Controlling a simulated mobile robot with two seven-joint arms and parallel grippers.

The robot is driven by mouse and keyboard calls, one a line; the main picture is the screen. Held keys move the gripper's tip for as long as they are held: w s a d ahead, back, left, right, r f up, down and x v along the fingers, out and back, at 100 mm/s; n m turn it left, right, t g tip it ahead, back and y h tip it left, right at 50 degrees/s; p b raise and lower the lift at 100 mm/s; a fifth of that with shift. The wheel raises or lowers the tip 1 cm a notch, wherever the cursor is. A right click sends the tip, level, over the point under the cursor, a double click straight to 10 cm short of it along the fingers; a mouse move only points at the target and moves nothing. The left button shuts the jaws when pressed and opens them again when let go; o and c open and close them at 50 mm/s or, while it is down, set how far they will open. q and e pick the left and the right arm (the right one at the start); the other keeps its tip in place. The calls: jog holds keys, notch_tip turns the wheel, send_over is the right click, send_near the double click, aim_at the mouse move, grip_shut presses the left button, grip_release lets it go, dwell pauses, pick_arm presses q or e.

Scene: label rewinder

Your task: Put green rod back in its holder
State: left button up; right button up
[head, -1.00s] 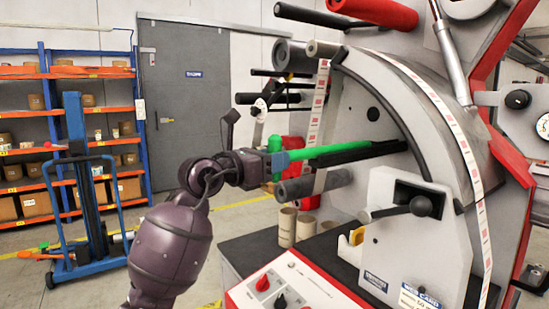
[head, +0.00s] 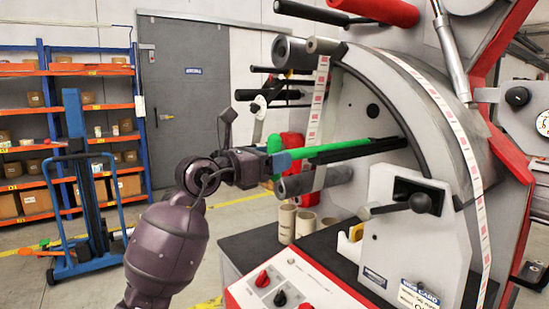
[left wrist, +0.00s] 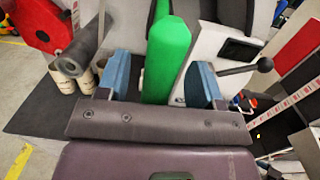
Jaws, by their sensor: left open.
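The green rod (head: 335,148) lies nearly level in front of the machine's pale side panel. Its far end is close to the panel, beside a dark bar; I cannot tell whether it sits in a holder. My left gripper (head: 282,160) is at the rod's near end, coming from the left. In the left wrist view the thick green end (left wrist: 168,50) stands between the two blue fingers of the gripper (left wrist: 161,78). The fingers are apart, with gaps on both sides of the rod. My right gripper is out of view.
A grey roller (head: 315,181) is just below the rod. Cardboard cores (head: 287,222) stand on the dark tabletop. A black-knobbed lever (head: 420,203) sticks out at the lower right. Orange-and-blue shelves (head: 98,70) and a blue lift (head: 75,130) stand far left.

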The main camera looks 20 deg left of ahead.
pick_arm(q)
jog(key=shift+r+v, duration=0.25)
jog(key=shift+v, duration=4.9)
jog(key=s+d+r+n+t+h, duration=0.2)
jog(key=s+r+n+h, duration=0.15)
jog(key=r+h, duration=0.35)
jog(key=w+a+f+n+t+y, duration=0.1)
jog(key=a+f+n+t+y, duration=0.2)
jog(key=f+n+y, duration=0.75)
jog(key=w+a+f+n+t+y, duration=0.1)
jog(key=a+f+n+t+y, duration=0.35)
jog(key=f+n, duration=1.15)
jog(key=s+d+f+n+g+y, duration=0.1)
jog(key=s+f+n+g, duration=0.3)
jog(key=f, duration=0.5)
jog(key=s+d+f+n+g+y, duration=0.25)
jog(key=f+n+g, duration=0.2)
jog(key=f, duration=0.35)
jog(key=s+d+f+n+g, duration=0.1)
jog(key=s+f+n+g, duration=0.2)
jog(key=s+f, duration=1.4)
jog(key=s+g, duration=0.2)
jog(key=s, duration=0.2)
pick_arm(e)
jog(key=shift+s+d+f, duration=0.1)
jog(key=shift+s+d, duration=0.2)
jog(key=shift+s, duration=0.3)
